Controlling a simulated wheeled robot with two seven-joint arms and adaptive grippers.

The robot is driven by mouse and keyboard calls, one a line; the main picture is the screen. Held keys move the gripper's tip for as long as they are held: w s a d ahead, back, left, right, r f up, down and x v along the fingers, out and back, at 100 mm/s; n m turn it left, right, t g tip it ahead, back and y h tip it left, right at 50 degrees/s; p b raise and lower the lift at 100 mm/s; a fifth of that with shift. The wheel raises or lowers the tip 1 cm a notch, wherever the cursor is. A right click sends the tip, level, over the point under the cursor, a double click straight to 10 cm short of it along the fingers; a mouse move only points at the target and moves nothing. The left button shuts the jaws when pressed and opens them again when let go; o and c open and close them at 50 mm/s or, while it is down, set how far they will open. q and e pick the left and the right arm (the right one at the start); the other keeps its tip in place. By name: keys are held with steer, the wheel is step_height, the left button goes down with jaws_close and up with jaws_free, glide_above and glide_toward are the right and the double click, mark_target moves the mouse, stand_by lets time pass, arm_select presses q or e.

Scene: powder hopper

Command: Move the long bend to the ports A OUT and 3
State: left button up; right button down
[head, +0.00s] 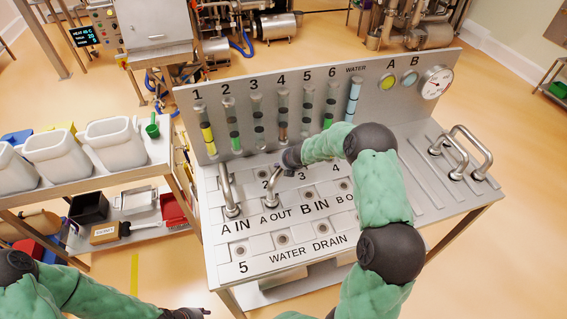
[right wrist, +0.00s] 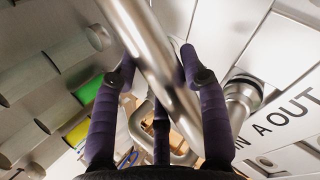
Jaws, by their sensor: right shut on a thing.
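My right gripper (head: 287,160) is shut on a steel pipe bend, taken as the long bend (head: 271,188). In the right wrist view, the purple fingers of the right gripper (right wrist: 158,85) close around its tube (right wrist: 152,62). In the head view its near end is low over the A OUT port. I cannot tell whether it is seated or just above. Its far end, towards ports 2 and 3, is hidden by the gripper. My left gripper (head: 186,313) is only partly in view at the bottom edge, clear of the bench; its jaws are unclear.
Another bend (head: 226,190) stands close on the left, at A IN. Two bends (head: 475,152) are parked on the bench's right side. The upright panel (head: 180,105) with sight tubes rises behind the ports. A shelf with white bins (head: 113,143) stands at the left.

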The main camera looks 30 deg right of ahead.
steer(key=shift+r, duration=0.15)
steer(key=c, duration=0.6)
jaws_free()
steer(key=shift+s+f, duration=0.1)
steer(key=shift+f, duration=0.1)
steer(key=v, duration=1.2)
steer(key=shift+r, duration=0.1)
